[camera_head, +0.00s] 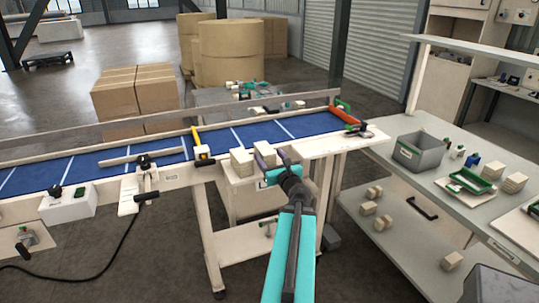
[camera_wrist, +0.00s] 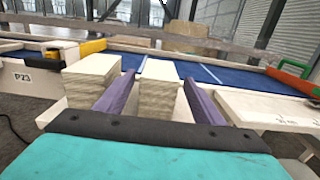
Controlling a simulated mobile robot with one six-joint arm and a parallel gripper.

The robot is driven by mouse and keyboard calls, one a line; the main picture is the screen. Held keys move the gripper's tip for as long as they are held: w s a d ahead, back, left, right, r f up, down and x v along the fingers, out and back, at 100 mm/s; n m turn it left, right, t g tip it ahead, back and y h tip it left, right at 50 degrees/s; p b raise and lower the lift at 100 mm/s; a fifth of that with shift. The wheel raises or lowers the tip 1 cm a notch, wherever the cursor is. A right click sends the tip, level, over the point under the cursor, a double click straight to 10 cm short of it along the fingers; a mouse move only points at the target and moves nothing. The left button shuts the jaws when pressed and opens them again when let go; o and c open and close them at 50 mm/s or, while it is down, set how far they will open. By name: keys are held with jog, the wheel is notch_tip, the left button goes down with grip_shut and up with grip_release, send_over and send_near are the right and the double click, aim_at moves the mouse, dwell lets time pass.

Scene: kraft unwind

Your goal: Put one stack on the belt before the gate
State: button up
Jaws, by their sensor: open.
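Two pale stacks of flat pieces stand side by side on a light ledge at the belt's near edge: the left stack (camera_head: 241,161) and the right stack (camera_head: 268,152). In the wrist view, the right stack (camera_wrist: 158,91) stands between my purple fingers, and the left stack (camera_wrist: 90,79) is just outside the left finger. My gripper (camera_head: 277,157) is open around the right stack; finger contact cannot be told. The blue belt (camera_head: 318,122) runs behind the stacks. A yellow piece (camera_head: 198,138) stands at the belt left of them, and an orange bar (camera_head: 346,115) crosses its right end. Which is the gate is unclear.
A pale bar (camera_head: 125,158) lies slantwise over the belt at left. A low rail (camera_head: 170,126) runs along its far side. A bench (camera_head: 400,182) at right holds a grey bin (camera_head: 420,151). The belt just behind the stacks is clear.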

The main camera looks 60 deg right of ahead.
jog(key=shift+s+a, duration=0.3)
jog(key=shift+s, duration=0.1)
jog(key=shift+r+p, duration=0.15)
jog(key=shift+p, duration=0.25)
jog(key=shift+s+p, duration=0.15)
jog(key=shift+p, duration=0.4)
jog(key=p, duration=0.2)
jog(key=s+p, duration=0.1)
jog(key=p, duration=0.1)
jog(key=shift+s+a+p, duration=0.15)
jog(key=shift+a+p, duration=0.15)
jog(key=shift+a, duration=0.05)
jog(key=shift+s+a+f+p, duration=0.1)
jog(key=shift+s+f+p, duration=0.15)
jog(key=shift+p, duration=0.2)
